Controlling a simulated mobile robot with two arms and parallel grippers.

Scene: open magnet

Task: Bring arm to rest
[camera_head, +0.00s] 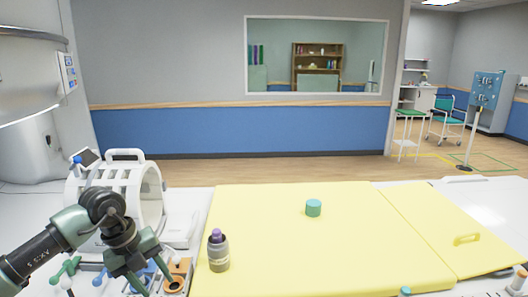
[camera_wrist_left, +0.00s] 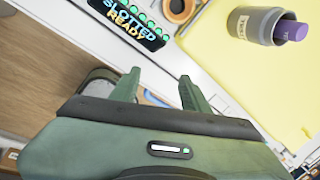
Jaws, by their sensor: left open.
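My left arm (camera_head: 45,250) reaches in from the left in the head view. Its green gripper (camera_head: 152,277) is low at the left of the table, beside the orange holder (camera_head: 180,267) with a dark ring. In the left wrist view the two fingers of this gripper (camera_wrist_left: 160,88) stand apart with nothing between them. A grey bottle with a purple cap (camera_head: 218,252) stands upright on the yellow mat, right of the gripper and apart from it. It also shows in the left wrist view (camera_wrist_left: 257,24). My right gripper is not in view.
A white ring-shaped device (camera_head: 112,180) stands behind my left arm. A green cylinder (camera_head: 313,208) sits on the yellow mat (camera_head: 350,245), whose middle is mostly clear. A dark display (camera_wrist_left: 130,22) reads "SLOTTED READY".

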